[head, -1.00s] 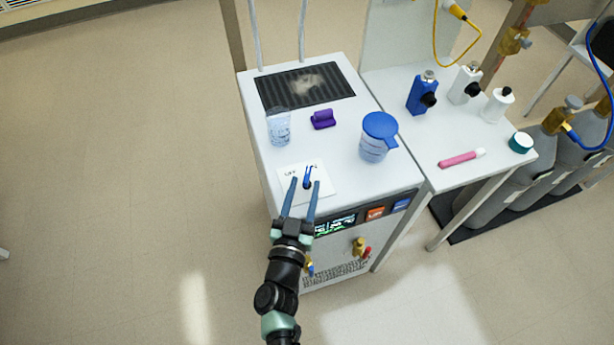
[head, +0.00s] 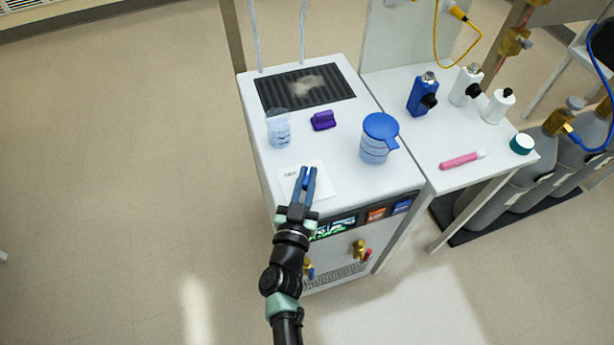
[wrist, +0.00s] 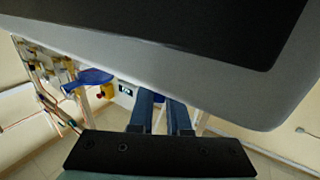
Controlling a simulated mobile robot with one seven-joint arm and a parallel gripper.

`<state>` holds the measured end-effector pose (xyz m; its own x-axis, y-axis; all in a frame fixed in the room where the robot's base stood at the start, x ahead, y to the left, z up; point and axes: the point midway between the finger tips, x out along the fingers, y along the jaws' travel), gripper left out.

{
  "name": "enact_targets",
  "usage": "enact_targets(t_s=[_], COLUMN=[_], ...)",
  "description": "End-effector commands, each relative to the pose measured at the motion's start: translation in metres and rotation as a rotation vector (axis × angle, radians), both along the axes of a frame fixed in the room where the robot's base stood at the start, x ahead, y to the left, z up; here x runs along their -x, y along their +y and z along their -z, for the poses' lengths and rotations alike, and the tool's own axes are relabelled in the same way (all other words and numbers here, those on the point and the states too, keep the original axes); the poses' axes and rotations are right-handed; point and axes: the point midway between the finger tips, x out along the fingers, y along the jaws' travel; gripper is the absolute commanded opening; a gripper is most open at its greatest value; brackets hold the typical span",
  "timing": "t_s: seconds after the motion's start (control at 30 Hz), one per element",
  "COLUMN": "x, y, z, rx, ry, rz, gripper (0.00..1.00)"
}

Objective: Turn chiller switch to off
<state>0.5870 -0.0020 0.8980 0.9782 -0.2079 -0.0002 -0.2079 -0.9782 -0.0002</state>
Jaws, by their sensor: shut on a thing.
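The chiller (head: 345,185) is a white box with a dark grille on top and a lit front panel. Its switch (head: 306,183) is a small blue lever on a white label plate (head: 325,183) at the front left of the top. My gripper (head: 308,172) reaches from the front and is shut on the switch lever, a finger on each side. Which way the lever points is mostly hidden. In the wrist view the fingers (wrist: 160,108) show close together, but the switch cannot be made out.
A clear cup (head: 279,130), a purple block (head: 323,120) and a blue-lidded jug (head: 376,145) stand on the chiller behind the gripper. Bottles and a pink tube (head: 460,161) are on the side table at right. Gas cylinders (head: 490,190) stand beyond. The floor at left is clear.

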Motion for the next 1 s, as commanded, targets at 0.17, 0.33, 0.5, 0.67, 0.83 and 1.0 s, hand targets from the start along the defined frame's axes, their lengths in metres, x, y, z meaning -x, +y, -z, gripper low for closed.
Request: enact_targets(t_s=[0.17, 0.33, 0.5, 0.67, 0.83, 1.0], x=[0.0002, -0.0001, -0.0006, -0.0017, -0.0032, -0.005], y=[0.0, 0.0002, 0.0006, 0.002, 0.0026, 0.0045], z=[0.0002, 0.0007, 0.0011, 0.0014, 0.0035, 0.0056], rx=[0.0, 0.0, -0.003, -0.004, -0.007, -0.008], ry=[0.0, -0.003, -0.009, -0.014, -0.017, -0.02], rz=[0.0, -0.01, -0.038, -0.083, -0.14, -0.201], gripper=[0.0, 0.0, 0.0, 0.0, 0.0, 0.0])
